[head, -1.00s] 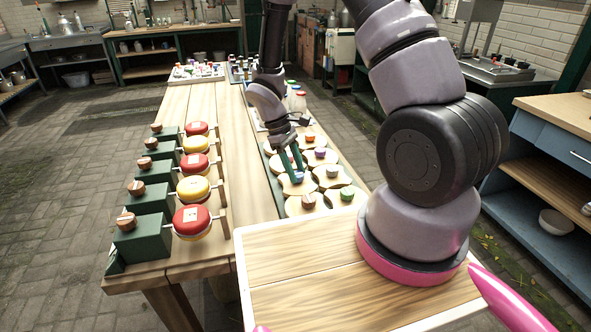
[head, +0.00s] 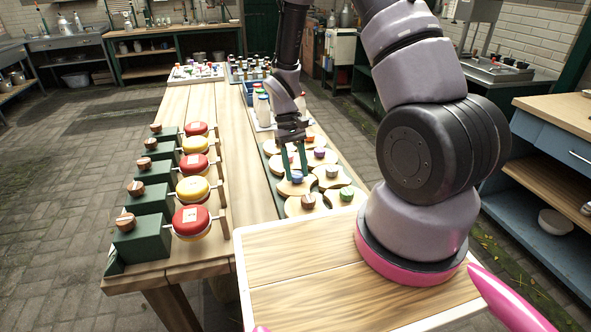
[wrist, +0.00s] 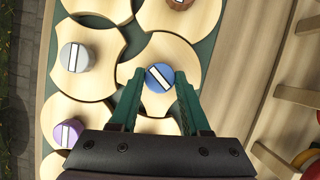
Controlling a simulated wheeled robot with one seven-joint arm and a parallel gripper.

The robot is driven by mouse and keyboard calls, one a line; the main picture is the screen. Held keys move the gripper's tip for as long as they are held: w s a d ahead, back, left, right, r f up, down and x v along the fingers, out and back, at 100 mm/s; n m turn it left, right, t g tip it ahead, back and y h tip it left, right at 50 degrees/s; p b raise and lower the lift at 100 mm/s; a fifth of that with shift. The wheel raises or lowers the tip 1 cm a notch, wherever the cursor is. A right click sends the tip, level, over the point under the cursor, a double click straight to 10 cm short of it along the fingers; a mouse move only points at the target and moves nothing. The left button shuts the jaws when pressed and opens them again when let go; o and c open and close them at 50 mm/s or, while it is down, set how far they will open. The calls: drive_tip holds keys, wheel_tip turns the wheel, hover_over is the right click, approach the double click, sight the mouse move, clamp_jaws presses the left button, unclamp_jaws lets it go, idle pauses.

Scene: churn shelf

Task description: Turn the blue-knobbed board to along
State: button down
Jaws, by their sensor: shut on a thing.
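The blue knob (wrist: 159,77) with a white stripe sits on a pale wooden board (wrist: 180,52) with curved cut-outs, in the middle of the wrist view. The stripe lies at a slant there. My gripper (wrist: 159,80) has its green fingers on either side of the knob and is shut on it. In the head view the blue knob (head: 297,179) shows low between the fingers, on its board (head: 284,188) in the green tray. The fingers and palm hide part of the board.
Neighbouring boards carry a grey knob (wrist: 75,58), a purple knob (wrist: 67,133) and a brown knob (head: 308,201), close around the blue one. Red and yellow round pieces on green blocks (head: 141,240) line the table's left side. Bottles (head: 263,110) stand behind my gripper.

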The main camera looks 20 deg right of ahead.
drive_tip(key=m+y, duration=0.1)
drive_tip(key=m, duration=0.1)
drive_tip(key=m+y, duration=0.1)
drive_tip(key=m, duration=0.2)
drive_tip(key=shift+d+m, duration=0.2)
drive_tip(key=shift+m, duration=0.1)
drive_tip(key=m+y, duration=0.1)
drive_tip(key=m, duration=0.1)
drive_tip(key=m+t+y, duration=0.1)
drive_tip(key=m, duration=0.2)
drive_tip(key=shift+d, duration=0.1)
drive_tip(key=shift+t, duration=0.3)
drive_tip(key=shift+c, duration=1.9)
unclamp_jaws()
drive_tip(key=v, duration=1.1)
drive_tip(key=shift+f, duration=0.1)
